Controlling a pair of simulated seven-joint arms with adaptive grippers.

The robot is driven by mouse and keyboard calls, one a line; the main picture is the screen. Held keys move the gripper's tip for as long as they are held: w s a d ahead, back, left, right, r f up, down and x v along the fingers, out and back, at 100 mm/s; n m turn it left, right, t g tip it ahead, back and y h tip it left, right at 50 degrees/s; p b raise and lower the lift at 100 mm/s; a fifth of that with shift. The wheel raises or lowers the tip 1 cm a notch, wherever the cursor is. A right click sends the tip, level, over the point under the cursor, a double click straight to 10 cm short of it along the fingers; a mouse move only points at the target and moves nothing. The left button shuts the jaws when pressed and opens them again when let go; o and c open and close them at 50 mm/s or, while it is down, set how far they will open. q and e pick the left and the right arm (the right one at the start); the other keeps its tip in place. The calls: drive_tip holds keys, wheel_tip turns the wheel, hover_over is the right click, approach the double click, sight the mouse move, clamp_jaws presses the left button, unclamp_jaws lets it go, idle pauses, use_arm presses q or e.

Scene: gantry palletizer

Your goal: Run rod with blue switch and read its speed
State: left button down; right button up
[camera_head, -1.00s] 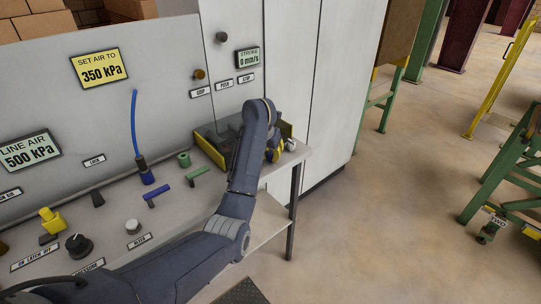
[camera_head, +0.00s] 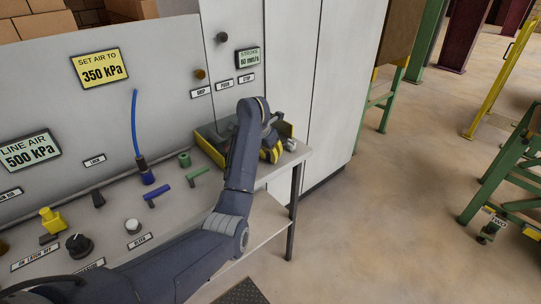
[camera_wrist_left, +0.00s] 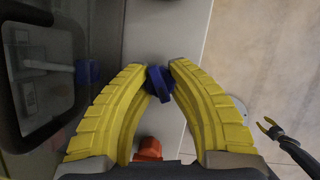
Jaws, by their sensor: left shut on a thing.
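My left gripper (camera_wrist_left: 160,75) has its yellow fingers closed in on the blue switch (camera_wrist_left: 158,88) in the left wrist view. In the head view this gripper (camera_head: 270,150) is at the right end of the bench, partly behind my own forearm, which hides the switch. The stroke display (camera_head: 248,57) shows a two-digit speed in mm/s, perhaps 80, too small to be sure. A grey rod-like bar (camera_wrist_left: 48,66) lies in a dark recess left of the fingers.
A yellow sign (camera_head: 100,68) reads SET AIR TO 350 kPa; the line air display (camera_head: 29,150) reads 500 kPa. A black knob (camera_head: 78,246), white button (camera_head: 132,226) and yellow valve (camera_head: 50,220) stand on the bench. An orange-red part (camera_wrist_left: 149,147) lies close below the fingers.

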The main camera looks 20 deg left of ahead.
use_arm(q)
drive_tip(key=c, duration=1.1)
unclamp_jaws()
drive_tip(key=shift+o, duration=0.2)
drive_tip(key=n+y, duration=0.1)
drive_tip(key=n, duration=0.2)
drive_tip(key=n+y, duration=0.1)
drive_tip(key=n, duration=0.2)
drive_tip(key=shift+y, duration=0.3)
drive_tip(key=shift+r+n+g+y, duration=0.15)
drive_tip(key=shift+n+y, duration=0.25)
drive_tip(key=shift+n, duration=0.95)
drive_tip(key=shift+f+n+g+y, duration=0.15)
drive_tip(key=shift+n+y, duration=0.25)
drive_tip(key=shift+n, duration=0.95)
drive_tip(key=shift+r+n, duration=0.1)
drive_tip(key=shift+n, duration=0.2)
